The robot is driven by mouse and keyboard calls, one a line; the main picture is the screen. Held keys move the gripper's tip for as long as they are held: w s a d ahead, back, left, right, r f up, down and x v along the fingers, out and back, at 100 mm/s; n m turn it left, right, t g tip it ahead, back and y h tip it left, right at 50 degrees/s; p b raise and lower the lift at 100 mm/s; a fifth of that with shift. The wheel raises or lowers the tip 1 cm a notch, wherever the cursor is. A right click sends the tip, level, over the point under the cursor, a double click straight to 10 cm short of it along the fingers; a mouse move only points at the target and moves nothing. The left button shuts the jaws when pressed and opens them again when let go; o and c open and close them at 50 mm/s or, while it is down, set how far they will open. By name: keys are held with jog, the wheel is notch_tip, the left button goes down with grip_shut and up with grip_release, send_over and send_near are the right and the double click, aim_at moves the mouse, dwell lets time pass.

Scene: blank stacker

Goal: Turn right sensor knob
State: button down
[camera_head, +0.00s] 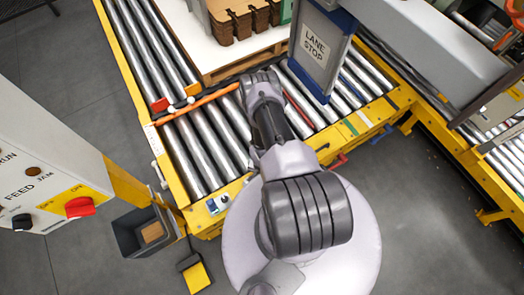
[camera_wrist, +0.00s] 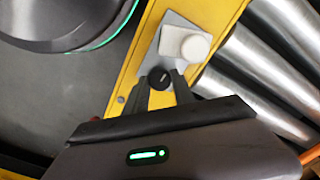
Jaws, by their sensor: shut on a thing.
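A small black round knob (camera_wrist: 159,78) sits at the end of a grey plate (camera_wrist: 150,58) on the yellow conveyor rail, in the wrist view. A white block (camera_wrist: 185,42) stands on the same plate beside the knob. My gripper (camera_wrist: 160,82) has its two grey fingers closed on the knob, one on each side. In the head view my arm hides the gripper and this knob. Another sensor plate (camera_head: 218,203), with a dark knob and a pale part, shows on the front rail left of my arm.
Metal rollers (camera_wrist: 285,35) lie right beside the plate. In the head view, a LANE STOP post (camera_head: 318,50) stands beyond my arm, and an orange bar (camera_head: 205,101) crosses the rollers. A control box (camera_head: 50,170) stands at left, above a grey bin (camera_head: 150,232).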

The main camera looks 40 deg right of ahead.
jog(key=shift+n, duration=2)
jog(key=c, duration=1.3)
grip_release()
notch_tip(320, 180, up, 17)
jog(key=p, duration=0.7)
jog(key=shift+r, duration=0.2)
